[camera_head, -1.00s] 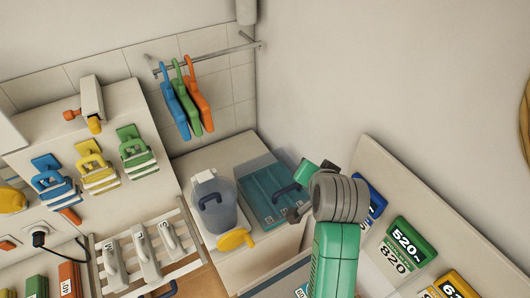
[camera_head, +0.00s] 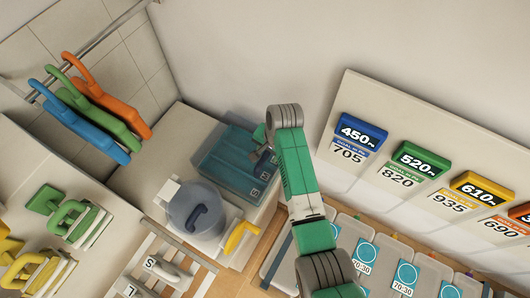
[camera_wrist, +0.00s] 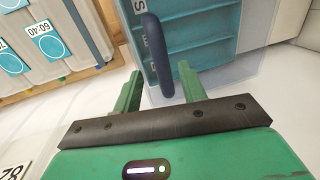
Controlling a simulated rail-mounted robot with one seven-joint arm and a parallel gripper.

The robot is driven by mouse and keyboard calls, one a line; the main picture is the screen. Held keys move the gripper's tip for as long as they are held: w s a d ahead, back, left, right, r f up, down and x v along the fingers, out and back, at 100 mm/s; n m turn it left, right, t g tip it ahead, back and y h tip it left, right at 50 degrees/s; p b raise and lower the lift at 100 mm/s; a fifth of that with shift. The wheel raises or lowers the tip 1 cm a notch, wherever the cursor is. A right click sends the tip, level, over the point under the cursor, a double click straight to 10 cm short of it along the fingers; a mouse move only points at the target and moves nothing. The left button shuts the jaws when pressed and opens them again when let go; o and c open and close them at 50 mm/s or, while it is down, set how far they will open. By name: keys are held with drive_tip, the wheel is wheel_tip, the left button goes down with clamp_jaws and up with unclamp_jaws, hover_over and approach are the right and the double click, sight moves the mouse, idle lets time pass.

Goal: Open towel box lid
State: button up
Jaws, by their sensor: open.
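The towel box (camera_head: 224,172) is a clear container with teal layers inside, standing on the pale counter. In the wrist view the towel box (camera_wrist: 215,38) fills the top middle, with letter labels along one side. Its dark blue lid handle (camera_wrist: 157,48) stands upright in front of the teal layers. My gripper (camera_wrist: 160,90) is open, with one green finger on each side of the handle's lower end. Whether the fingers touch the handle cannot be told. In the head view my gripper (camera_head: 264,142) is at the box's right side and hides part of it.
A round clear bin (camera_head: 190,222) with a dark handle stands close to the box, with a yellow paddle (camera_head: 241,237) beside it. Labelled trays (camera_head: 385,262) lie to the right below a panel of coloured number tags (camera_head: 420,160). Coloured hangers (camera_head: 95,110) hang at left.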

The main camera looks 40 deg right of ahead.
drive_tip(key=shift+w+f, duration=0.2)
drive_tip(key=shift+f, duration=0.4)
drive_tip(key=shift+w+f, duration=0.15)
drive_tip(key=shift+f, duration=0.45)
clamp_jaws()
drive_tip(key=shift+r, duration=0.1)
